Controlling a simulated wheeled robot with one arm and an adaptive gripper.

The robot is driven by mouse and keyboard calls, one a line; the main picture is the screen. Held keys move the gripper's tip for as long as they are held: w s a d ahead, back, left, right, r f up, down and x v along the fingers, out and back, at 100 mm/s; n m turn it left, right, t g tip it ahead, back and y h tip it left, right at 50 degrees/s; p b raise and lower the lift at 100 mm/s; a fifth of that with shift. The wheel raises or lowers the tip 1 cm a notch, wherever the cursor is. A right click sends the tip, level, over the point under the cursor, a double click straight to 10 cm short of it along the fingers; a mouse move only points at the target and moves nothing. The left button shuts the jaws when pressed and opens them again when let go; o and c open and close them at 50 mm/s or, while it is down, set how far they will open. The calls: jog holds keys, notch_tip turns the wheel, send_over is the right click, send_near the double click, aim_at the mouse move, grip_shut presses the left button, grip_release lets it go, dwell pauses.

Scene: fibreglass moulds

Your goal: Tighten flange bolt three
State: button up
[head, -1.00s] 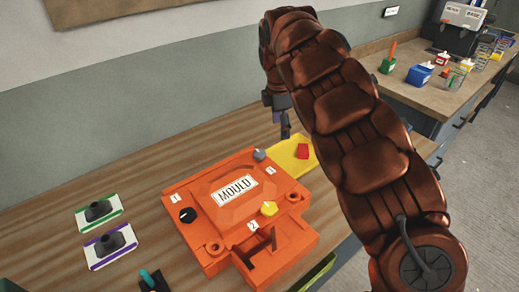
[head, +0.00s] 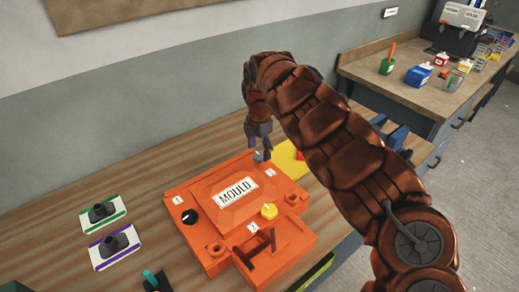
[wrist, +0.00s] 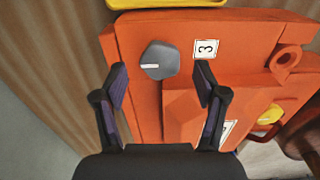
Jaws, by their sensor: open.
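The orange mould (head: 215,190) lies on the wooden bench. Flange bolt three is a grey faceted knob (wrist: 160,60) with a white mark on its face, beside a label reading 3 (wrist: 206,48). It shows partly under the fingers in the head view (head: 262,156). My gripper (wrist: 160,78) is open and empty. In the wrist view its fingertips are apart, left and right of the knob and slightly below it. In the head view my gripper (head: 258,148) is directly over the knob's corner; whether the fingers touch it I cannot tell.
A black knob (head: 190,217) and a yellow knob (head: 269,211) sit on the mould. A yellow tray (head: 289,157) is behind it. Two cards with dark fittings lie left, one green-edged (head: 103,214), one purple-edged (head: 115,245). Bare bench (head: 55,225) is at far left.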

jog(key=shift+f, duration=0.85)
jog(key=c, duration=1.1)
